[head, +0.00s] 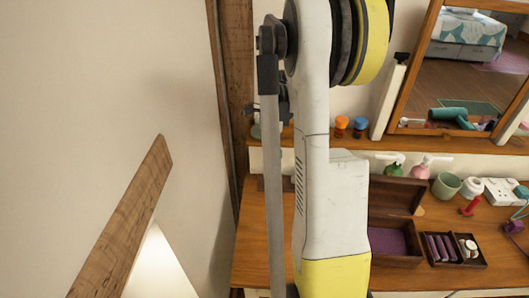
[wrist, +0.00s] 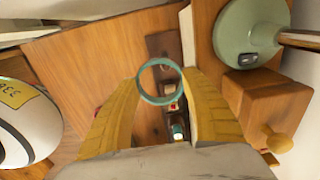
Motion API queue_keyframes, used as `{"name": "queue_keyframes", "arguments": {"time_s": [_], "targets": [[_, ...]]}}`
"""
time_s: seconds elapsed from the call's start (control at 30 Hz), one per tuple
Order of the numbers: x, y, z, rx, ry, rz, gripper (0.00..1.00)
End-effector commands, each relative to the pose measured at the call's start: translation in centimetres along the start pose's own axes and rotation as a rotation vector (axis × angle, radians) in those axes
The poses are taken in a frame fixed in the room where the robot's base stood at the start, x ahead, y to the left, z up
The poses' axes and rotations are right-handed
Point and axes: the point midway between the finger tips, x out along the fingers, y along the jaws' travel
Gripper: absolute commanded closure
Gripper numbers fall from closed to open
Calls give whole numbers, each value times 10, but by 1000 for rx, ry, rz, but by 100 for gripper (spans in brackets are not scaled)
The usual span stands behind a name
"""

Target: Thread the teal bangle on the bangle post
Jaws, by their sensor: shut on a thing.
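The teal bangle (wrist: 160,101) is a thin ring in the middle of the wrist view. My gripper (wrist: 160,84) has its two yellow fingers on either side of the bangle, shut on it. The ring's opening faces the wrist camera, and dark items on the wooden surface show through and around it. In the head view my arm hides the gripper, and I cannot make out the bangle there. I cannot clearly identify the bangle post in either view.
The wooden dresser top (head: 262,235) holds an open box with purple lining (head: 388,240), a tray of purple rolls (head: 440,247), a red item (head: 470,207) and a green cup (head: 446,185). A mirror (head: 398,95) stands behind. A green lamp-like base (wrist: 245,35) is near the right finger.

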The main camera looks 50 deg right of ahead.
Motion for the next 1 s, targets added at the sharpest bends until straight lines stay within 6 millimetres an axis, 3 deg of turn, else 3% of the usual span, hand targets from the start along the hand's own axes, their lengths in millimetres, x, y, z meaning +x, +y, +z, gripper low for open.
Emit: {"name": "queue_keyframes", "arguments": {"time_s": [0.47, 1.0], "targets": [[5, 0, 0, -1, 0, 0, 72], [48, 0, 1, -1, 0, 0, 72]]}}
